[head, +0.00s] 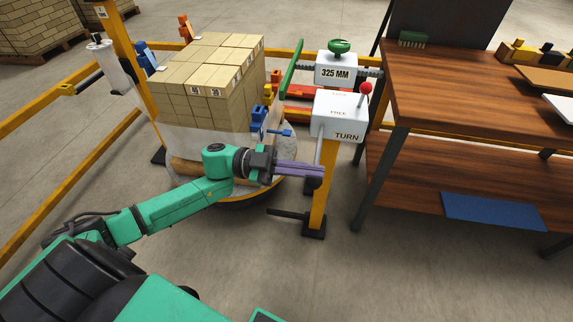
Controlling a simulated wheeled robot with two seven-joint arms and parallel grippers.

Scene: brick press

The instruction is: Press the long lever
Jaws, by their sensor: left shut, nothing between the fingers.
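A white box marked FREE and TURN (340,115) stands on a yellow post (322,190). A lever with a red ball knob (365,88) rises upright at the box's right side. A dark bar (286,213) sticks out to the left, low down near the post's foot. I cannot tell for sure which of these is the long lever. My left gripper (322,172) is shut and empty, with its purple fingers pointing right. In the picture its tips overlap the post below the box; I cannot tell whether they touch it. My right gripper is not in view.
A wrapped stack of tan bricks (195,85) stands on a round base behind my left arm. A white box marked 325 MM (336,70) has a green knob on top. A wooden workbench (440,90) fills the right. Yellow rails (50,115) run along the left.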

